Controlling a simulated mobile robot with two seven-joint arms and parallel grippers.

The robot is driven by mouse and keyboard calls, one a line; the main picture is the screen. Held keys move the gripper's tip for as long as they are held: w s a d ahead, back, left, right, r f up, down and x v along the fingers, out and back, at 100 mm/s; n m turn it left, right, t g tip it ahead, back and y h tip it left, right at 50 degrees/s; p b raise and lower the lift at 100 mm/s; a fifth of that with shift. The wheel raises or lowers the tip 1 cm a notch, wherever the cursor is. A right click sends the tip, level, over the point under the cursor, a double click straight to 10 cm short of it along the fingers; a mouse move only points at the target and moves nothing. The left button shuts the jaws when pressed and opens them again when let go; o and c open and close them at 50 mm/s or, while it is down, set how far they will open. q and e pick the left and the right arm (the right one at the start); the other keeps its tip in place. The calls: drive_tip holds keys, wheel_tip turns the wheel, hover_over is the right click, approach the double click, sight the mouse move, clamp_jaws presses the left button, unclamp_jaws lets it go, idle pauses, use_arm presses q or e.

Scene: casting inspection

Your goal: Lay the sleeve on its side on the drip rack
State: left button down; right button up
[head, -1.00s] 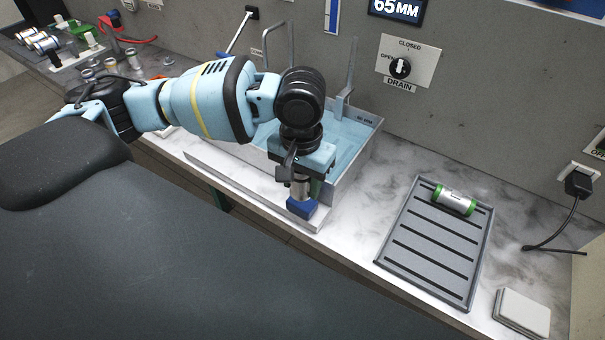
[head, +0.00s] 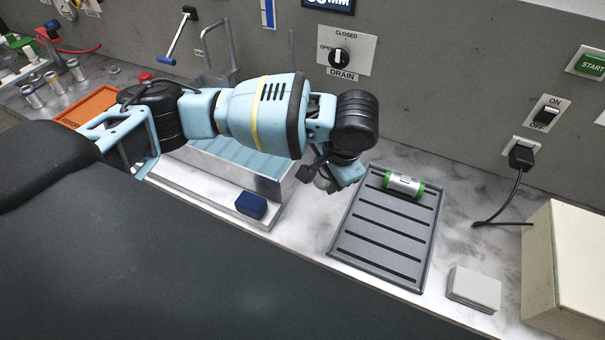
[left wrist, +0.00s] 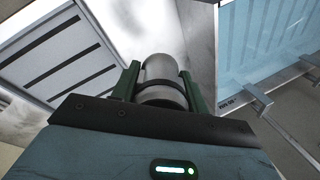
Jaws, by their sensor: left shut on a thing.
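My left gripper (head: 332,184) is near the left edge of the drip rack in the head view. In the left wrist view, its two green fingers (left wrist: 160,88) are shut on a grey metal sleeve (left wrist: 160,70). In the head view, my gripper and wrist mostly hide this sleeve. The grey drip rack (head: 384,236) with dark slots lies on the counter; it also shows at the upper left of the left wrist view (left wrist: 35,42). Another sleeve with green ends (head: 404,184) lies on its side at the rack's back. My right gripper is not in view.
The water tank (head: 262,184) stands left of the rack, with a dark blue block (head: 251,205) on the ledge in front. A pale pad stack (head: 474,287) and a beige box (head: 565,265) are at the right. Most of the rack's front is bare.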

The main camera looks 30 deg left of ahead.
use_arm(q)
drive_tip(key=w+d+m+t+h, duration=0.2)
drive_tip(key=d+m+t+h, duration=0.2)
drive_tip(key=d+m+h, duration=0.2)
drive_tip(key=w+d+m+t+h, duration=0.3)
drive_tip(key=d+m+h, duration=0.3)
drive_tip(key=d+m, duration=0.4)
drive_tip(key=shift+w+r+m+t+h, duration=0.15)
drive_tip(key=shift+r+m+t+h, duration=0.2)
drive_tip(key=shift+m, duration=1.75)
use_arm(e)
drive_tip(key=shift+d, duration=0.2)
